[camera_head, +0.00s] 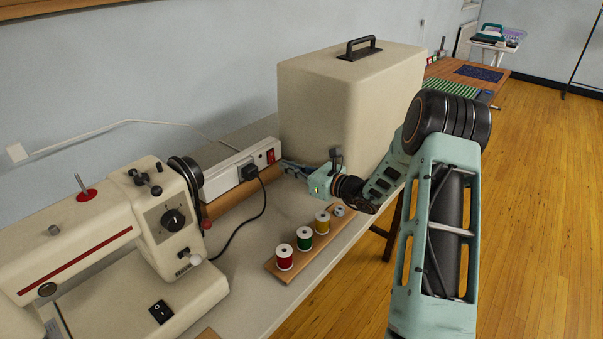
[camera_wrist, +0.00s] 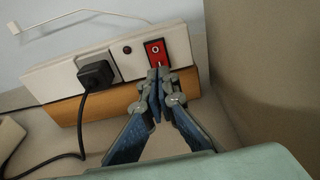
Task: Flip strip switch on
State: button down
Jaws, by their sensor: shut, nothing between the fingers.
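The white power strip (camera_head: 225,173) stands along the back of the table against the wall, with a black plug (camera_head: 249,173) in it. Its red rocker switch (camera_head: 271,156) is at the right end. In the wrist view the switch (camera_wrist: 156,52) sits just beyond the fingertips, and its lower part is partly hidden by them. My gripper (camera_wrist: 158,72) is shut and empty, its tips at the lower edge of the switch. I cannot tell whether they touch it. In the head view my gripper (camera_head: 287,165) reaches the strip from the right.
A beige case (camera_head: 350,100) with a black handle stands close behind and right of my gripper. A sewing machine (camera_head: 140,225) is at the left. A wooden rack holds spools of thread (camera_head: 304,238) near the front edge. The black cord (camera_head: 262,205) runs across the table.

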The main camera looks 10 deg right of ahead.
aim_at(273, 161)
jog(key=shift+x, duration=1.45)
jog(key=shift+f+b, duration=0.1)
jog(key=shift+b, duration=0.2)
jog(key=shift+w+a+f+t+y+b, duration=0.15)
jog(key=shift+w+f+t+y+b, duration=0.2)
jog(key=shift+b, duration=0.9)
jog(key=shift+r+p, duration=0.35)
jog(key=shift+s, duration=0.15)
